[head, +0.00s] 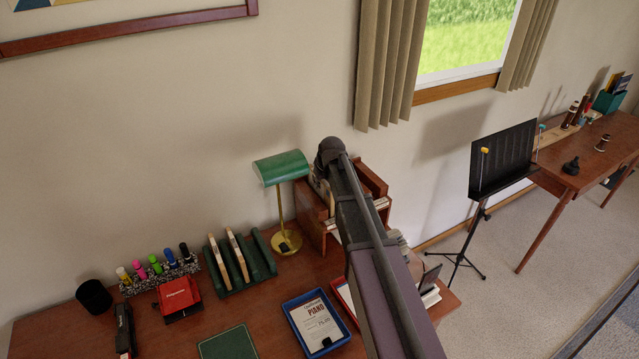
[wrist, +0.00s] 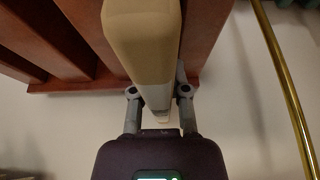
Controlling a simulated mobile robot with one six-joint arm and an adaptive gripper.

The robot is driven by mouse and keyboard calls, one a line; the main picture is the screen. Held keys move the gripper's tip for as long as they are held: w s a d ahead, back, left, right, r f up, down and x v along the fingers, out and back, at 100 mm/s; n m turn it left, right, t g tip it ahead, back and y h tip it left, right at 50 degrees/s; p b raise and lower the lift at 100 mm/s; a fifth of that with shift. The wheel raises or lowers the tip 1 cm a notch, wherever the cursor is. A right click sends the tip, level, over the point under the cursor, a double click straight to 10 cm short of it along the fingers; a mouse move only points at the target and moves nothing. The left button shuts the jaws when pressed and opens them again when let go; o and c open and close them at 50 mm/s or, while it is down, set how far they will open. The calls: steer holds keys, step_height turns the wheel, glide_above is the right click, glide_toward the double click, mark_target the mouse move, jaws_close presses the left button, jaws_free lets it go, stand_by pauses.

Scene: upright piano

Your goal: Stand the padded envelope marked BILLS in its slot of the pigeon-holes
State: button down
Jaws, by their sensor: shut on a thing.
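My gripper (wrist: 158,92) is shut on a tan padded envelope (wrist: 143,38), with one finger on each side of it. No marking on the envelope can be read from here. The wooden pigeon-holes (wrist: 62,40) show in the wrist view with dark red-brown dividers. The envelope is at the right-hand end, with wood on both its left and right; I cannot tell how deep it sits. In the head view the pigeon-holes (head: 374,178) stand at the back of the desk, largely hidden by my arm, which also hides my gripper.
A green-shaded brass lamp (head: 281,168) stands close left of the pigeon-holes; its post (wrist: 286,90) shows in the wrist view. A green rack (head: 265,252) holding pale slabs, a blue tray (head: 343,331) and a marker holder (head: 160,277) are on the desk (head: 60,325).

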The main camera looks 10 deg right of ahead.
steer(key=c, duration=0.5)
jaws_free()
steer(key=shift+c, duration=0.2)
step_height(320, 180, up, 14)
steer(key=p, duration=1.4)
steer(key=shift+f, duration=0.1)
stand_by(0.6)
steer(key=s+f+m+g+b, duration=0.1)
steer(key=s+f+g+b, duration=0.1)
steer(key=s, duration=1.3)
steer(key=s+d+f+m+g+h+b, duration=0.1)
steer(key=s+f+b, duration=0.4)
steer(key=s, duration=0.9)
steer(key=shift+s+f+m+g, duration=0.4)
steer(key=shift+f+m+g, duration=0.2)
steer(key=shift+f+m, duration=0.25)
